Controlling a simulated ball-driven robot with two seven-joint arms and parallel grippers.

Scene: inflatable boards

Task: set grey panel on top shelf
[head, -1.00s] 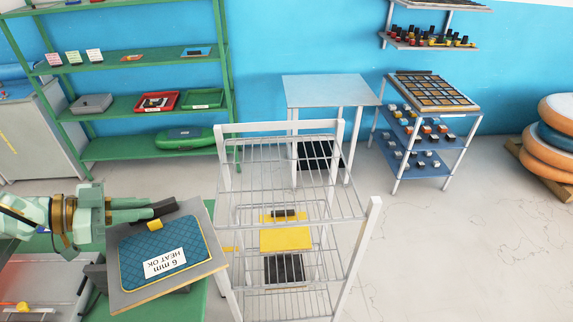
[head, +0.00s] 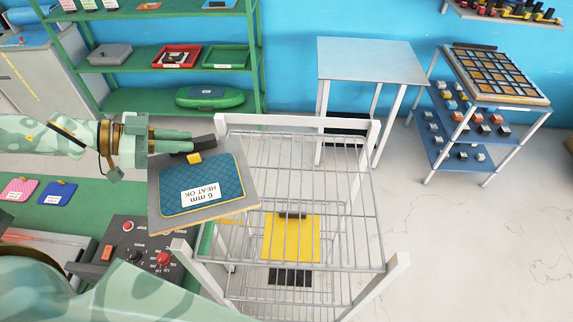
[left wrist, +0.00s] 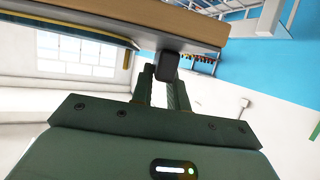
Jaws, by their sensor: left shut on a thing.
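The grey panel (head: 240,178) has a wooden edge and a black grip block (head: 202,155) at its far side. A blue quilted pad (head: 228,172) marked "6 mm HEAT OK" lies on it. My left gripper (head: 196,148) is shut on the panel's block and holds the panel in the air. The left wrist view shows the block (left wrist: 167,64) at the fingertips and the panel's wooden edge (left wrist: 190,22). The white wire rack (head: 376,200) stands to the right; the panel overlaps its left side in the head view. Its top wire shelf (head: 345,180) looks bare. My right gripper is out of view.
A yellow panel (head: 293,240) and a black panel (head: 290,276) lie on lower rack levels. White end rails (head: 290,121) rise above the top shelf. A control box (head: 135,250) sits front left. A pale table (head: 370,62) stands behind the rack.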

